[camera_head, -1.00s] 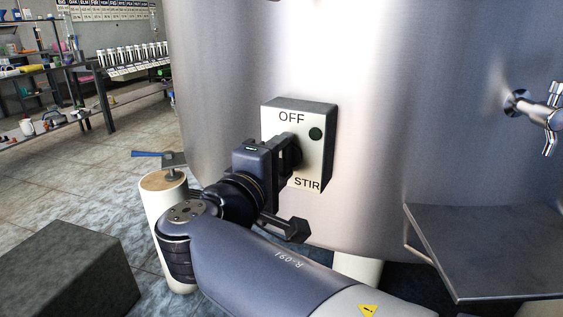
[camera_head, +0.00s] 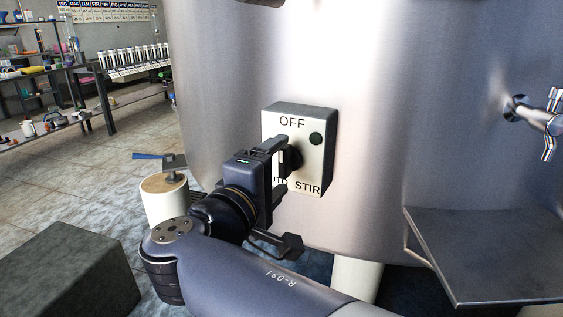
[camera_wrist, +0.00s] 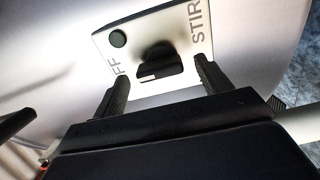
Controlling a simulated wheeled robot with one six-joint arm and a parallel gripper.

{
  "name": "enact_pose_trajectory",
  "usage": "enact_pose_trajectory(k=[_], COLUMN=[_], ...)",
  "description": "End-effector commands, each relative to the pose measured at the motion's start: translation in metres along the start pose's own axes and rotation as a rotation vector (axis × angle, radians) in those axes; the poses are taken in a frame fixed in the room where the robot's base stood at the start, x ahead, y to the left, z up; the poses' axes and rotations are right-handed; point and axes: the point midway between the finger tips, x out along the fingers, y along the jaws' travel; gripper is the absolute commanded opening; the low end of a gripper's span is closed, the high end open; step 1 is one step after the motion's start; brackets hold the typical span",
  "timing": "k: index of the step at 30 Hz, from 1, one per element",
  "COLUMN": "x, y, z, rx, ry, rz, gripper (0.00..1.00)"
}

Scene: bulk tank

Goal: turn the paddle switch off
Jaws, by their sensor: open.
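The paddle switch is a dark knob (camera_wrist: 158,62) on a pale switch box (camera_head: 316,160) fixed to the steel tank. A short white mark shows on the knob's near edge in the wrist view. The box reads OFF at the top, STIR at the lower right and a partly hidden AUTO at the lower left. A dark green round spot sits at its upper right. My gripper (camera_wrist: 161,78) is open in front of the box, its fingers apart on either side of the knob's near side. In the head view my gripper (camera_head: 279,162) partly hides the knob; contact cannot be told.
The tank (camera_head: 380,110) curves behind the box. A metal shelf (camera_head: 490,250) and a tap (camera_head: 535,115) are at the right. A white post (camera_head: 165,200) with a blue-handled tool (camera_head: 160,156) stands at the left, near a dark block (camera_head: 70,270).

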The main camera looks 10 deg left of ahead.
Motion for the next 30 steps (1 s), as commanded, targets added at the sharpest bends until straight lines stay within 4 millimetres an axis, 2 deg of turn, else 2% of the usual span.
enact_pose_trajectory(k=[9,15,21,30], x=[-0.058,-0.080,-0.087,-0.086], y=[0.003,0.001,0.000,-0.001], z=[-0.001,-0.001,0.000,0.000], rx=[-0.003,-0.003,-0.002,-0.002], ry=[0.005,0.003,0.000,-0.001], rz=[0.000,-0.001,0.000,0.000], gripper=[0.73,0.73,0.73,0.73])
